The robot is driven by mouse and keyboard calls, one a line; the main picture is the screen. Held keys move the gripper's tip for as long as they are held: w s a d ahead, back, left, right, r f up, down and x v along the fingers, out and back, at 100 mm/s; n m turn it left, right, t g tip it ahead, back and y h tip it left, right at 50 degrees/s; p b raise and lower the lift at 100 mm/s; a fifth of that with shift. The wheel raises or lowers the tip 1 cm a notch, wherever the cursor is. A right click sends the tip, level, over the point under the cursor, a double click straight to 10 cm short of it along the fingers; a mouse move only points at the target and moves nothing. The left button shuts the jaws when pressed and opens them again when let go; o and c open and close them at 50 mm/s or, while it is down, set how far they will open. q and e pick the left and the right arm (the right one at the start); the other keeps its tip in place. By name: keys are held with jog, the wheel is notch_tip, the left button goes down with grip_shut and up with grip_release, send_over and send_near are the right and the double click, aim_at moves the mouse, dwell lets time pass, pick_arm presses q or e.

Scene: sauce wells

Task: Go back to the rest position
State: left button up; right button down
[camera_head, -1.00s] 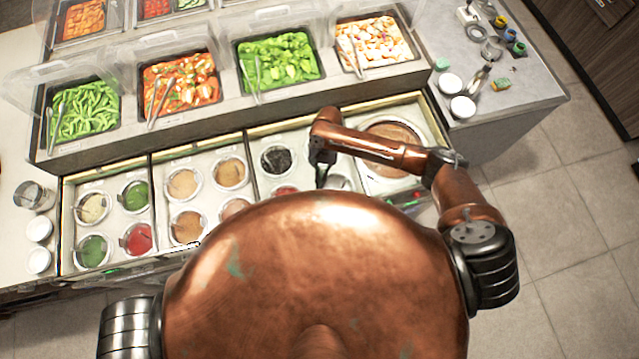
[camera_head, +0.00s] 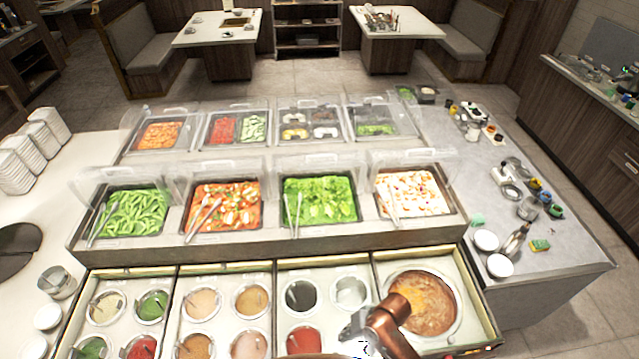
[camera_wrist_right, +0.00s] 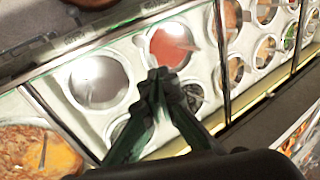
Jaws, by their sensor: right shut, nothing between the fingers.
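My right arm (camera_head: 390,328) shows as a short copper piece at the bottom of the head view, in front of the large pot of orange-brown sauce (camera_head: 462,312). My right gripper (camera_wrist_right: 158,82) is shut and empty in the right wrist view, with its fingertips together above the sauce wells. A red sauce well (camera_wrist_right: 172,45) and an empty-looking steel well (camera_wrist_right: 98,84) lie beyond the fingertips in that view. In the head view only a small part of the gripper shows at the bottom edge. My left gripper is not in view.
The sauce counter (camera_head: 180,285) holds several round wells. Behind it stand food trays, such as green beans (camera_head: 137,212) and salad (camera_head: 320,200), under clear lids. White cups (camera_head: 499,266) and small items stand on the grey counter at the right. Plates are stacked at the left.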

jog(key=s+d+r+t+h, duration=0.15)
jog(key=s+d, duration=0.25)
jog(key=d, duration=0.5)
jog(key=s+d+r+t+h, duration=0.15)
jog(key=s+d, duration=0.25)
jog(key=d, duration=0.5)
jog(key=s+d+r+h, duration=0.25)
jog(key=s+d, duration=0.25)
jog(key=d, duration=0.4)
notch_tip(320, 180, down, 41)
jog(key=g+b, duration=0.1)
jog(key=b, duration=1.1)
pick_arm(q)
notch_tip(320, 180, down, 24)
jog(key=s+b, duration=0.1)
jog(key=b, duration=1.1)
pick_arm(e)
jog(key=s+f, duration=0.7)
jog(key=f, duration=0.3)
jog(key=s+f+g, duration=0.1)
jog(key=s+f, duration=0.6)
jog(key=f, duration=0.4)
jog(key=s+a+f+n, duration=0.1)
jog(key=s+f, duration=0.6)
jog(key=f, duration=0.3)
jog(key=shift+f+g, duration=0.3)
jog(key=shift+f, duration=0.1)
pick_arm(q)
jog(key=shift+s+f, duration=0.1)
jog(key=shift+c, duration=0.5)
